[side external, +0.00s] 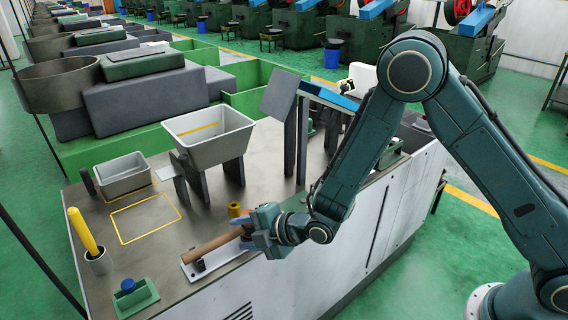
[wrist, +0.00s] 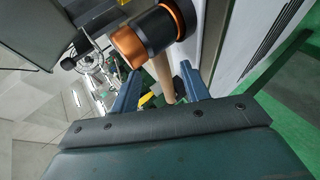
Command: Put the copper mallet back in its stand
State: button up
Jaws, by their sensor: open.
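The copper mallet shows in the side view as a wooden handle (side external: 212,243), slanting up to the right toward my gripper. In the wrist view its black head (wrist: 152,38) has copper faces, and the pale handle (wrist: 163,78) runs down from it between my fingers. The stand appears to be the pale plate (side external: 188,271) with a dark support under the handle's left end; I cannot tell if they touch. My gripper (side external: 258,230) is open at the head end of the handle, its fingers (wrist: 158,88) on either side. The head is largely hidden in the side view.
A yellow-handled tool stands in a cup (side external: 96,262). A green block with a blue knob (side external: 128,286) is at the front left. A grey hopper (side external: 208,135), a small bin (side external: 123,175) and upright posts (side external: 302,140) stand behind. A yellow-outlined area (side external: 146,218) is clear.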

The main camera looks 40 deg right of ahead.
jog(key=v, duration=1.1)
jog(key=shift+s+d, duration=0.2)
jog(key=shift+s, duration=0.1)
jog(key=shift+r, duration=0.25)
jog(key=s+d+r+m+g+h, duration=0.25)
jog(key=s+d+r+m, duration=0.25)
jog(key=d+r+m, duration=0.6)
jog(key=s+d+r+m+g+h, duration=0.1)
jog(key=s+d+r+m, duration=0.2)
jog(key=s, duration=0.5)
jog(key=s+d+r+m+g+h, duration=0.1)
jog(key=s+d+r+m, duration=0.2)
jog(key=s+m, duration=0.3)
jog(key=s+r, duration=0.1)
jog(key=s, duration=0.2)
jog(key=shift+s+d+g+h, duration=0.2)
jog(key=shift+d+g+h, duration=0.15)
jog(key=shift+d, duration=0.05)
jog(key=shift+r, duration=0.15)
